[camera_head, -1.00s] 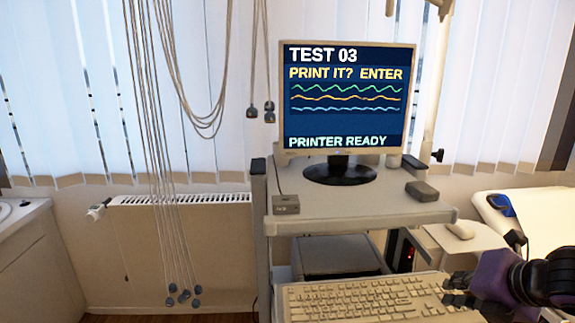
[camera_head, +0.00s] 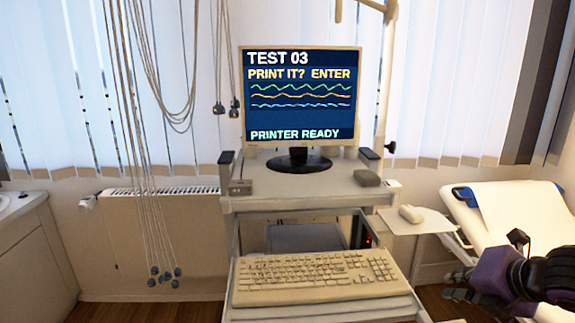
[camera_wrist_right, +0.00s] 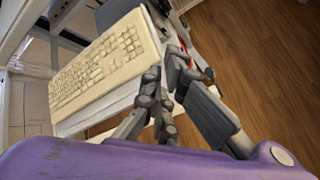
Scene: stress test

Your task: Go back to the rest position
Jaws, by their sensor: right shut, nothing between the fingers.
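My right gripper (camera_head: 457,285) is at the lower right of the head view, to the right of the beige keyboard (camera_head: 315,275) and apart from it. It is shut and empty. In the right wrist view the gripper's dark fingers (camera_wrist_right: 165,78) are close together, with the keyboard (camera_wrist_right: 105,65) beyond them to the left. My left gripper is in neither view. The monitor (camera_head: 300,95) on the cart shows "TEST 03", "PRINT IT? ENTER" and "PRINTER READY".
The cart's top shelf (camera_head: 300,195) carries a small grey box (camera_head: 240,187). A white mouse (camera_head: 411,214) lies on a side shelf. A bed (camera_head: 515,215) stands at the right. Cables (camera_head: 150,200) hang at the left. Wooden floor (camera_wrist_right: 250,60) is free to the right of the cart.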

